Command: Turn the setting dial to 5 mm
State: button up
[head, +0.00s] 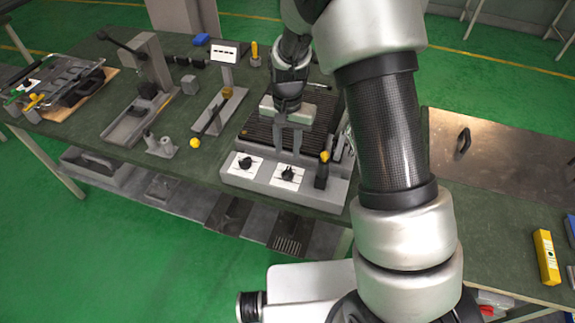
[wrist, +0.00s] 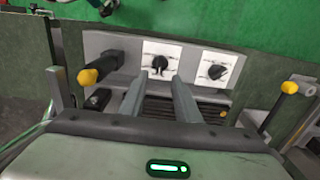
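Two black dials on white plates sit on the front panel of the grey machine (head: 235,178). In the head view they are the left dial (head: 245,162) and the right dial (head: 287,175). The wrist view, seen from the other side, shows the right dial (wrist: 160,64) near my fingertips and the left dial (wrist: 216,71) further right. The plate markings are too small to read, so I cannot tell which is the setting dial or its value. My gripper (head: 288,152) is above the machine behind the dials. Its fingers (wrist: 157,80) are apart and empty, apparently not touching a dial.
A black lever with a yellow tip (head: 323,168) stands right of the dials; it also shows in the wrist view (wrist: 88,76). A dark ribbed bed (head: 258,132) lies under my gripper.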

aim_at(288, 171)
notch_tip(288, 171, down, 9)
dwell(0.3)
grip_shut()
